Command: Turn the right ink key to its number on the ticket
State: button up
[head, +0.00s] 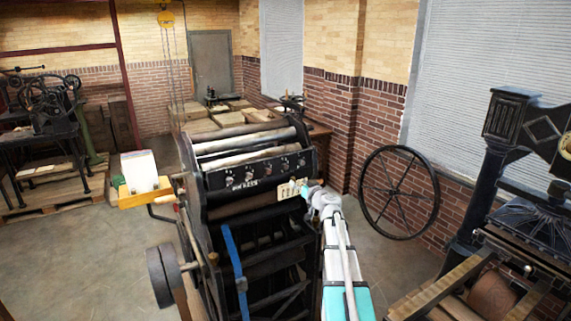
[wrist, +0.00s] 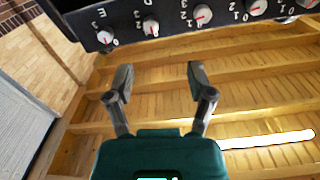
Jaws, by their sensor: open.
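The black ink-key panel (head: 258,174) runs across the press, with a row of pale round knobs; its lettering is too small to read fully. In the wrist view the panel appears upside down along the top. Its leftmost knob (wrist: 105,37), near an upside-down E, has a red mark and printed numbers around it. More knobs, such as the second one (wrist: 150,27), follow to the right. My gripper (wrist: 158,76) is open and empty, its fingers apart from and below the knobs in that view.
A yellow tray with white paper (head: 140,172) sticks out at the press's left. A large spoked wheel (head: 399,192) stands right of my arm. Another dark press (head: 515,215) is at far right. Wooden slats (wrist: 240,100) lie behind my fingers in the wrist view.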

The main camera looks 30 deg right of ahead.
aim_at(286, 168)
jog(key=shift+d+r+h, duration=0.25)
jog(key=shift+d+h, duration=0.05)
jog(key=shift+d, duration=0.35)
jog(key=shift+w, duration=0.2)
jog(key=w, duration=1.3)
jog(key=shift+w, duration=0.25)
grip_shut()
